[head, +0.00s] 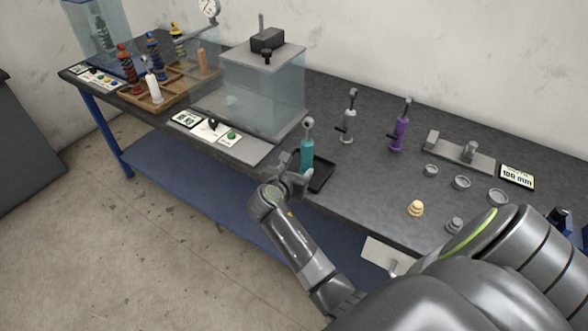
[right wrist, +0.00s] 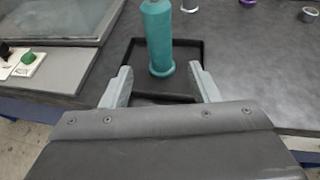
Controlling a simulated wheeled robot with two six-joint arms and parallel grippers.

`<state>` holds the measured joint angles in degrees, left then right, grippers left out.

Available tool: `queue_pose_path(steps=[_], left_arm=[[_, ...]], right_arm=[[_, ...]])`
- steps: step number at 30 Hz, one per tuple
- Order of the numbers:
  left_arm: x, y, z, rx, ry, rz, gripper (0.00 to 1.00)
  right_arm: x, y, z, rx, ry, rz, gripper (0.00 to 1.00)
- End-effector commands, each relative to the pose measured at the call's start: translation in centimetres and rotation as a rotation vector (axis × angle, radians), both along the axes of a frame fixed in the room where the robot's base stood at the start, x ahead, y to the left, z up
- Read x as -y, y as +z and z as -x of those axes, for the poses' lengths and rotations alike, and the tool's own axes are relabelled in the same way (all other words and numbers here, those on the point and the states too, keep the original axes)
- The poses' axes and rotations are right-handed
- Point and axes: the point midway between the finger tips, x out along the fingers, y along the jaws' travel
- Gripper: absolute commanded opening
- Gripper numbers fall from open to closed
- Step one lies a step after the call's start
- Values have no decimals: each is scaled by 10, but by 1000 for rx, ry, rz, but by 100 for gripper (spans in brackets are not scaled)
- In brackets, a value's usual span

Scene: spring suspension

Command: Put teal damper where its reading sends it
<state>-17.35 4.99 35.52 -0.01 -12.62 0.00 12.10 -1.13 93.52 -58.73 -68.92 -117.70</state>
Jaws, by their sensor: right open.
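The teal damper (head: 307,156) stands upright in a shallow black tray (head: 322,182) near the table's front edge, with a grey rod and ring on top. In the right wrist view the damper (right wrist: 158,40) shows between and just beyond the fingertips, its top cut off by the frame. My right gripper (head: 287,174) is open and empty, low at the tray's front edge, pointing at the damper. In the right wrist view its two fingers (right wrist: 160,85) are apart, and neither seems to touch the damper. My left gripper is not in view.
A glass-sided tester (head: 265,85) with a small display (head: 187,119) and green button (head: 231,135) stands left. Grey (head: 349,118) and purple (head: 399,128) dampers stand behind right. A grey fixture (head: 460,152), a "100 mm" display (head: 517,177) and small cups lie right. A wooden rack (head: 160,90) is far left.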

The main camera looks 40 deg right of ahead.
Motion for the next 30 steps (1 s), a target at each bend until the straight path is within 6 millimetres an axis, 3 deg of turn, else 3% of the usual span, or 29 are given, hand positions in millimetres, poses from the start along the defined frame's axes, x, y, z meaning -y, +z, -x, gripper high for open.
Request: queue_pose_path(steps=[14,17,26,29,30], left_arm=[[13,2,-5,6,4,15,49],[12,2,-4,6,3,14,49],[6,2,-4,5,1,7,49],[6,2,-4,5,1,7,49],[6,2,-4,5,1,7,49]], right_arm=[[-1,-2,1,77,5,-67,55],[-5,-7,3,227,9,-209,55],[-34,-25,17,737,-44,-868,55],[-41,-51,27,818,-119,-1074,55],[-43,-71,33,830,-167,-1153,55]])
